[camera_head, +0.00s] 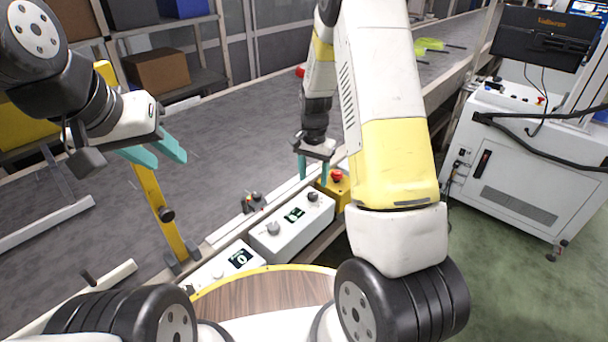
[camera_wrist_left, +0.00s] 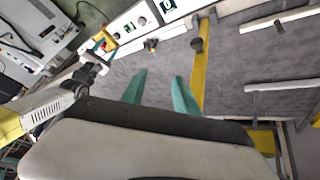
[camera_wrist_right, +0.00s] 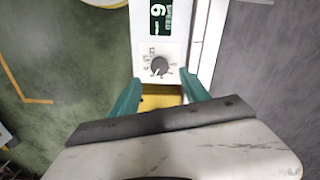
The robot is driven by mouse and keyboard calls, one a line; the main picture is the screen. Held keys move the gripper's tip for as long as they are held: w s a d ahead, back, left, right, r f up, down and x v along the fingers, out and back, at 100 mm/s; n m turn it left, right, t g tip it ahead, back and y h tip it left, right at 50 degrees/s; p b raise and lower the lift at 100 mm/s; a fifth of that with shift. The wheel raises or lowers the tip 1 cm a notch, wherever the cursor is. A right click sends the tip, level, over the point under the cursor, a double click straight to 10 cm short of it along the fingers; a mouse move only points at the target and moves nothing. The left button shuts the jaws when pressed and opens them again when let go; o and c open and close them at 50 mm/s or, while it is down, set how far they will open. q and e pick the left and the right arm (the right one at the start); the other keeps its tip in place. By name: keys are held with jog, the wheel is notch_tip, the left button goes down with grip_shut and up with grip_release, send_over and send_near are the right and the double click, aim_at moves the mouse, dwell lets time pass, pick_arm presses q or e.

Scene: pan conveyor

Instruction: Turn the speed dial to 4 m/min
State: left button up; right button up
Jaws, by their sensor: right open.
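The dark round speed dial (camera_head: 313,196) sits on the white control box (camera_head: 281,241), near the box's green-lit display (camera_head: 294,215). In the right wrist view the dial (camera_wrist_right: 160,66) has a printed scale around it and lies just beyond and between my fingertips. The display (camera_wrist_right: 159,18) there shows a large digit, 6 or 9, seen at an odd angle. My right gripper (camera_head: 312,172) is open and empty above the dial's end of the box, apart from the dial. My left gripper (camera_head: 160,152) is open and empty above the grey conveyor belt.
A yellow box with a red emergency stop (camera_head: 337,175) stands just beyond the dial. Another knob (camera_head: 272,228) is on the same white box. A second white box with a display (camera_head: 240,258) is nearer. A yellow post (camera_head: 160,205) stands below my left gripper.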

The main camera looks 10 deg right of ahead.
aim_at(313, 194)
notch_tip(313, 194, down, 6)
jog(key=shift+f, duration=0.15)
jog(key=shift+c, duration=0.2)
grip_shut()
jog(key=shift+n, duration=0.4)
jog(key=n, duration=0.3)
jog(key=shift+n, duration=2)
